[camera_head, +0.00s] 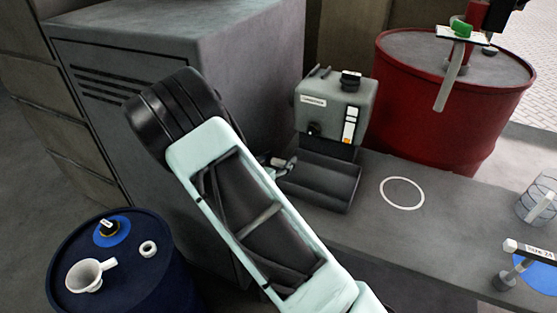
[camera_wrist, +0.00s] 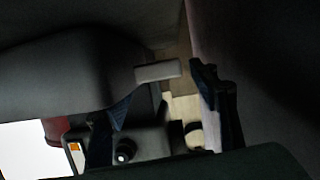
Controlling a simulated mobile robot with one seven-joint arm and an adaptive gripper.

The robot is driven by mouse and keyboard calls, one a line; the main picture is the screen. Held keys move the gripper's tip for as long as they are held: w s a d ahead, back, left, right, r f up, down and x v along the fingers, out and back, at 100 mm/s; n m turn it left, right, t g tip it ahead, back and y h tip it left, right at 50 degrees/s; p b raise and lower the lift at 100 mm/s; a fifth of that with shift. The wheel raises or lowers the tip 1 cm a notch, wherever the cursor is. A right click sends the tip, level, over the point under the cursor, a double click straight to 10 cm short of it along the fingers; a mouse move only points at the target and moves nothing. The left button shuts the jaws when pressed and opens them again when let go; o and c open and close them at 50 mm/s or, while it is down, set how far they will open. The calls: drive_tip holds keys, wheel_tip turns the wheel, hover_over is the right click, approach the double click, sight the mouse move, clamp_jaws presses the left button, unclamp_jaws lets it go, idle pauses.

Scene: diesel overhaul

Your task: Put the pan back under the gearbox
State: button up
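The grey-green gearbox (camera_head: 328,104) stands on the grey bench and also shows at the bottom of the wrist view (camera_wrist: 150,142). The dark pan (camera_head: 322,184) sits low at its front, sticking out toward the near side; how far it reaches underneath is hidden. A light grey handle (camera_head: 285,164) is at the pan's left end. My gripper (camera_head: 272,160) is beside this handle, mostly hidden behind my arm. In the wrist view, its two fingers (camera_wrist: 168,105) are apart, with the handle (camera_wrist: 158,71) showing between them and no clear contact.
A white ring (camera_head: 402,193) marks the bench right of the pan. A red drum (camera_head: 440,105) stands behind. A large grey cabinet (camera_head: 240,60) is left of the gearbox. A blue drum (camera_head: 125,275) holds a funnel (camera_head: 88,275).

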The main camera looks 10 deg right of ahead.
drive_tip(key=shift+r, duration=0.25)
drive_tip(key=p+v, duration=0.1)
drive_tip(key=v, duration=1.1)
drive_tip(key=shift+w, duration=0.1)
